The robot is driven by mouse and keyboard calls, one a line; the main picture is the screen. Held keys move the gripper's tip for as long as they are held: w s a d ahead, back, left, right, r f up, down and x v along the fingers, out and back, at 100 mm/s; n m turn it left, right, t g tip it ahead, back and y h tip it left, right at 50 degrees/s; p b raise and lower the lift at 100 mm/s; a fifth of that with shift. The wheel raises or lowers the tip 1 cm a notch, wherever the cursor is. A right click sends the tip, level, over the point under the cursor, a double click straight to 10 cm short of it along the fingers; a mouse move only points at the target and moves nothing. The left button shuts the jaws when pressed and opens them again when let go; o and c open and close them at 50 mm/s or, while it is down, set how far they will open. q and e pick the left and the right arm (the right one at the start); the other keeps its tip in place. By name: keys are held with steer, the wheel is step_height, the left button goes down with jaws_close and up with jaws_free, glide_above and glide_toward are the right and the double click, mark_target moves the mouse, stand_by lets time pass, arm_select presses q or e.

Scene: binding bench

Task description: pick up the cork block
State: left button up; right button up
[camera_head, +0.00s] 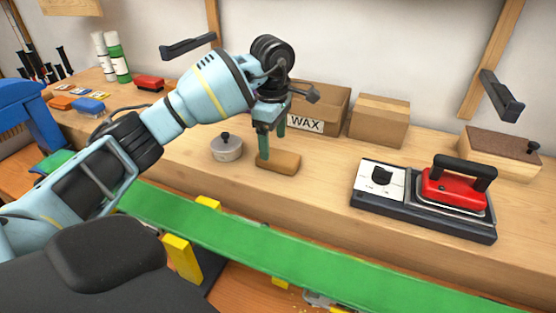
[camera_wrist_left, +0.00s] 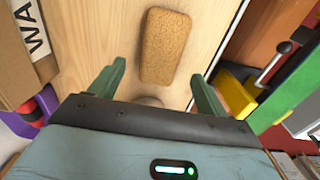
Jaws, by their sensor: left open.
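The cork block (camera_head: 284,163) is a brown rounded slab lying flat on the wooden bench, in front of the WAX box. It also shows in the left wrist view (camera_wrist_left: 165,46), lying lengthwise beyond the fingertips. My left gripper (camera_head: 269,137) is over the block's left end in the head view, pointing down. Its green fingers are open, and in the left wrist view the gap between them (camera_wrist_left: 158,75) lines up with the block's near end. Nothing is held. From these views I cannot tell whether a finger touches the block. My right gripper is not in view.
A grey lidded pot (camera_head: 227,149) stands just left of the block. The WAX box (camera_head: 330,101) and a plain carton (camera_head: 379,121) stand behind it. A black unit with a red iron (camera_head: 455,187) is on the right. A green strip (camera_head: 260,250) runs along the bench front.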

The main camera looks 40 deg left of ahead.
mark_target(275, 154)
arm_select(q)
steer(key=f, duration=0.5)
steer(key=shift+d, duration=0.2)
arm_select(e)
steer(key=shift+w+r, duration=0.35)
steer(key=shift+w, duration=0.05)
arm_select(q)
steer(key=shift+c, duration=0.2)
steer(key=c, duration=1)
steer(key=shift+r, duration=0.1)
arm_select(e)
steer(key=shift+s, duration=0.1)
arm_select(q)
steer(key=shift+w+r, duration=0.1)
steer(key=shift+r, duration=0.15)
step_height(275, 154, up, 9)
steer(key=shift+r, duration=0.2)
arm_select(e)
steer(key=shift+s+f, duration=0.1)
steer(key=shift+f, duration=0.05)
